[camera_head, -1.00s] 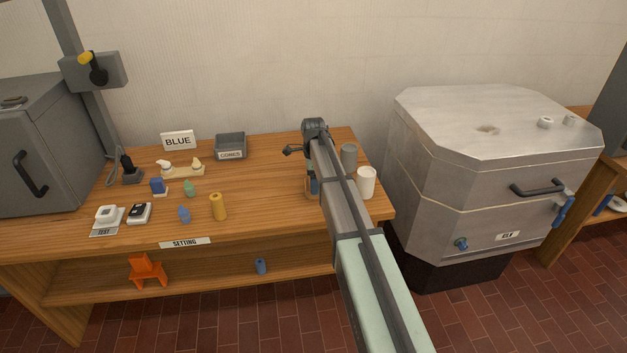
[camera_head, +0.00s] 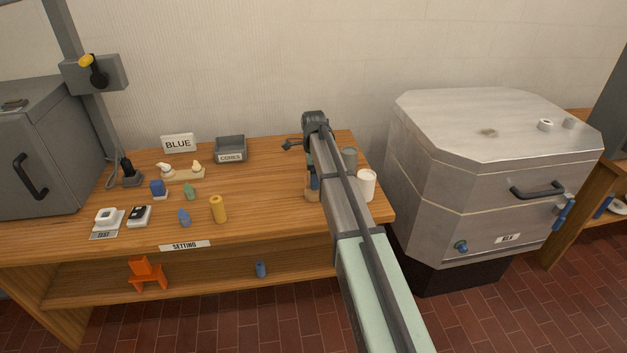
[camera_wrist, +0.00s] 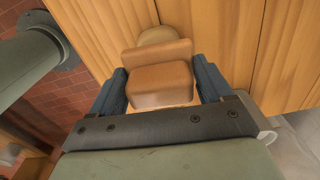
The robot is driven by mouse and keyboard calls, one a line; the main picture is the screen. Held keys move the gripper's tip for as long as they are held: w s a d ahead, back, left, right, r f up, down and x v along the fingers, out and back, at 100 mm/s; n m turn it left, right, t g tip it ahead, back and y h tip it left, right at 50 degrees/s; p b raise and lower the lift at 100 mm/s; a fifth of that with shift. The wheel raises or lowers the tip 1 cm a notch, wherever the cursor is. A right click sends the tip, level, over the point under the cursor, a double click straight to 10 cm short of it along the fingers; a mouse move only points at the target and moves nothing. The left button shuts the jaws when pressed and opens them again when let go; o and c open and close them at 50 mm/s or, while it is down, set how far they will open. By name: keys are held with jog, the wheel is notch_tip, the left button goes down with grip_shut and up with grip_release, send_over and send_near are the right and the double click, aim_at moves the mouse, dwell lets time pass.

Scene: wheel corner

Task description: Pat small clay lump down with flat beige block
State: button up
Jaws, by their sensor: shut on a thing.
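My gripper (camera_wrist: 160,76) is shut on the flat beige block (camera_wrist: 160,86), with a blue finger on each side of it in the wrist view. In the head view my gripper (camera_head: 314,184) is at the right part of the bench, largely hidden by my arm. The beige block (camera_head: 311,195) shows just under its fingers. A rounded dull tan shape, which looks like the small clay lump (camera_wrist: 158,35), shows partly behind the block in the wrist view. I cannot tell whether block and lump touch. The lump is hidden in the head view.
A white cup (camera_head: 366,185) and a grey cup (camera_head: 349,158) stand close to the right of my gripper. A large metal kiln (camera_head: 480,180) stands right of the bench.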

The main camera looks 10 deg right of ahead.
jog(key=shift+f, duration=0.1)
dwell(0.6)
jog(key=shift+f, duration=1.05)
jog(key=shift+f, duration=0.75)
dwell(1.4)
jog(key=shift+r, duration=0.1)
jog(key=shift+r, duration=1.7)
